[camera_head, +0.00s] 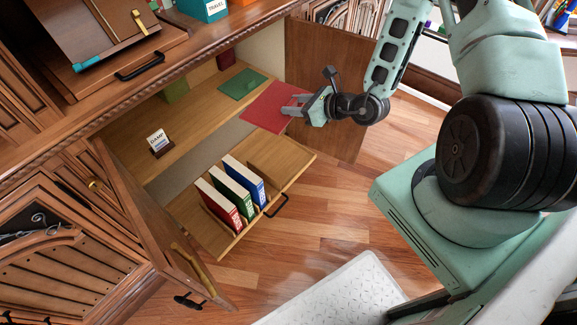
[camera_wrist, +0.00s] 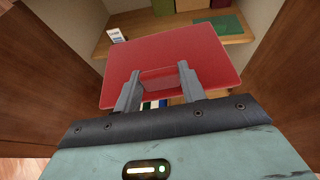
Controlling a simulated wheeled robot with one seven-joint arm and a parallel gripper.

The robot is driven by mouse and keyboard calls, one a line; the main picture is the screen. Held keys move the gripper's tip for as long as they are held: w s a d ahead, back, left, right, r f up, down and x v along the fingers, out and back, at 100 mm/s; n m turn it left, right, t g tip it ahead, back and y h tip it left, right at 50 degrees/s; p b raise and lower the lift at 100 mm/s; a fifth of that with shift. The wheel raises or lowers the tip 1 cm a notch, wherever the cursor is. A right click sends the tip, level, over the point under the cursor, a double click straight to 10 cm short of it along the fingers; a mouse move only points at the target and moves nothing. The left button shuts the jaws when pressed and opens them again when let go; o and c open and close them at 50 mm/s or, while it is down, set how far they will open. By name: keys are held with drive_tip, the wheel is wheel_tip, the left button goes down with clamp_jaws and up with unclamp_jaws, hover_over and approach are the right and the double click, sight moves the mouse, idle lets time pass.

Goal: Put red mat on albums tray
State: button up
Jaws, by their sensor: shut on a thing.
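The red mat (camera_head: 268,108) is a flat rectangular sheet. My gripper (camera_head: 296,106) is shut on its near edge and holds it out in front of the open cabinet. In the wrist view the red mat (camera_wrist: 180,60) spreads beyond the fingertips of my gripper (camera_wrist: 158,78). The albums tray (camera_head: 281,163) is a pulled-out wooden tray with a black handle. Red, green and blue albums (camera_head: 232,187) stand upright on its left and middle part, and a flat wooden part at its right is bare. In the wrist view the mat hides most of the tray.
A green mat (camera_head: 243,83) lies on the shelf (camera_head: 205,110) behind, with a small "DAMP" sign (camera_head: 158,141) to its left. Open cabinet doors flank the space at left (camera_head: 150,215) and right (camera_head: 330,95). Wooden floor in front is clear.

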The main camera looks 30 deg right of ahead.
drive_tip(key=m+t+h+b, duration=0.1)
drive_tip(key=m+h+b, duration=0.1)
drive_tip(key=b, duration=3.8)
hover_over(297, 169)
wheel_tip(297, 169, down, 42)
wheel_tip(297, 169, down, 10)
drive_tip(key=b, duration=0.6)
drive_tip(key=shift+a, duration=0.1)
drive_tip(key=shift+r, duration=0.15)
drive_tip(key=shift+s, duration=0.1)
drive_tip(key=o, duration=0.8)
drive_tip(key=shift+o, duration=0.8)
